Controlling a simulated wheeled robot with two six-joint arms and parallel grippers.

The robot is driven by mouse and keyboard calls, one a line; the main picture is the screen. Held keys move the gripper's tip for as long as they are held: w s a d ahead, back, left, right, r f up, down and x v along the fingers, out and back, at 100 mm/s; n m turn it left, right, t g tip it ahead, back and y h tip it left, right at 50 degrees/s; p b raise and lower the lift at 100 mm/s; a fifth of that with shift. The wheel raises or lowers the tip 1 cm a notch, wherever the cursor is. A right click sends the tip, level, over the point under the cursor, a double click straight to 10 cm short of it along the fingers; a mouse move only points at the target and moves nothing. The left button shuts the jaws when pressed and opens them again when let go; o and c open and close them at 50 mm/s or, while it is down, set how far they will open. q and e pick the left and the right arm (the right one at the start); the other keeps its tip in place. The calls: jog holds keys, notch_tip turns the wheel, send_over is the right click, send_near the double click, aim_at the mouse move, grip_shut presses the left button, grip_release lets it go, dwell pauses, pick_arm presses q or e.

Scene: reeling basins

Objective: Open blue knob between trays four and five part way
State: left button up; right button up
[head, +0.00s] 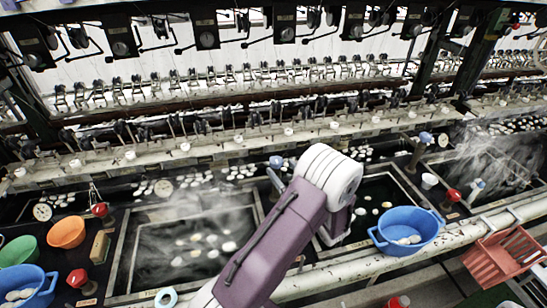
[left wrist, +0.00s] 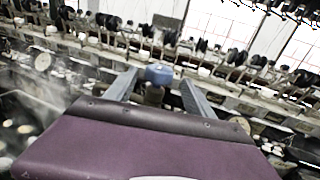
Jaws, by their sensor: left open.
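A blue knob (head: 276,161) stands on a dark stem at the back between a steaming basin and the basin behind my arm. In the left wrist view, a blue knob (left wrist: 158,75) on a dark stem shows between the two grey fingers of my left gripper (left wrist: 160,78). The fingers are open, one on each side of it; I cannot tell whether they touch it. Another blue knob (head: 425,137) stands further right. Tray numbers are not readable. My right gripper is not in view.
A steaming basin (head: 122,262) with cocoons lies left of my arm. A blue bowl (head: 406,224) sits on the front edge at right, near a red basket (head: 497,254). Red knobs (head: 77,278) and orange (head: 66,231) and green bowls (head: 18,251) stand at left. Reeling machinery runs along the back.

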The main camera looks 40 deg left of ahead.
aim_at(272, 157)
pick_arm(q)
jog(key=p+x, duration=0.1)
jog(key=x, duration=0.6)
jog(key=shift+a, duration=0.2)
grip_shut()
